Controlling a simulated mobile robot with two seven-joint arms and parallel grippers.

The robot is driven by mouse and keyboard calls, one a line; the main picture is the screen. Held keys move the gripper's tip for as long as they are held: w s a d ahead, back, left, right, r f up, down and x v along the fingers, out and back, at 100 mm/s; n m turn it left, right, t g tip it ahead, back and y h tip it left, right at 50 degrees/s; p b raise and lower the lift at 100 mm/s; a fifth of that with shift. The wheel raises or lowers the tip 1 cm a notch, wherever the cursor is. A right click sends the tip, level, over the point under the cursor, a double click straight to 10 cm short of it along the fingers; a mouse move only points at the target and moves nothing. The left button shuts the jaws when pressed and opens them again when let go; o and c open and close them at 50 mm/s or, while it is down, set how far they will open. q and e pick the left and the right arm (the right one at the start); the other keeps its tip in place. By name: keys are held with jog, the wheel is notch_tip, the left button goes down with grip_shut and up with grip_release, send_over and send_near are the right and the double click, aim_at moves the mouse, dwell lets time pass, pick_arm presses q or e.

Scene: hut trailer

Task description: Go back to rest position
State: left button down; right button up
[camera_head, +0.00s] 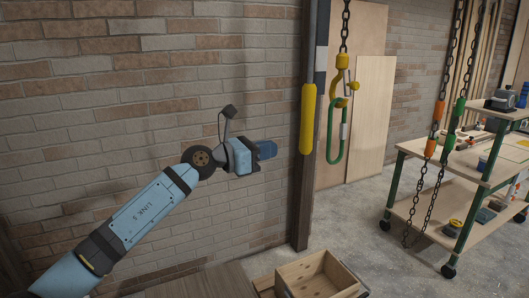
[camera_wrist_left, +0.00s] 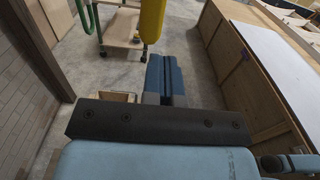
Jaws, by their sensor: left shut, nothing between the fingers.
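My left arm reaches in from the left in the head view, in front of the brick wall. My left gripper (camera_head: 266,150) is raised in the air and points right toward the yellow hanging tube (camera_head: 307,118), apart from it as far as I can tell. In the left wrist view the left gripper's blue fingers (camera_wrist_left: 166,78) are together with nothing between them. The yellow tube (camera_wrist_left: 152,20) also shows there, beyond the fingertips. My right gripper is in neither view.
A yellow hook (camera_head: 343,88) with a green carabiner (camera_head: 337,130) hangs on a chain. A wooden crate (camera_head: 318,275) stands on the floor below. A wheeled cart (camera_head: 423,217) with tools stands at right. A wooden cabinet (camera_wrist_left: 242,85) shows at right in the wrist view.

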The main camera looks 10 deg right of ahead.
pick_arm(q)
jog(key=s+a+f+n+t+y+p, duration=0.2)
jog(key=s+a+f+n+t+y, duration=0.25)
jog(key=f+n, duration=0.5)
jog(key=s+a+f+n+t+y+p, duration=0.1)
jog(key=s+a+f+n+t+p, duration=0.15)
jog(key=s+a+f+n, duration=0.65)
jog(key=s+a+f+n+t+y+p, duration=0.15)
jog(key=a+f+n+t, duration=0.25)
jog(key=n, duration=1)
jog(key=s+a+f+n+g+y+p, duration=0.2)
jog(key=s+f+n, duration=0.5)
jog(key=s, duration=0.4)
jog(key=s+a+f+n+g+y+p, duration=0.2)
jog(key=s+a+f+n+g+y, duration=0.2)
jog(key=s+a+f+n, duration=0.3)
jog(key=s+f+y, duration=0.1)
jog(key=s+f, duration=0.1)
jog(key=s, duration=0.3)
jog(key=shift+s+a+f+n+p, duration=0.15)
jog(key=shift+a+f+n+p, duration=0.15)
jog(key=shift+f+n, duration=0.1)
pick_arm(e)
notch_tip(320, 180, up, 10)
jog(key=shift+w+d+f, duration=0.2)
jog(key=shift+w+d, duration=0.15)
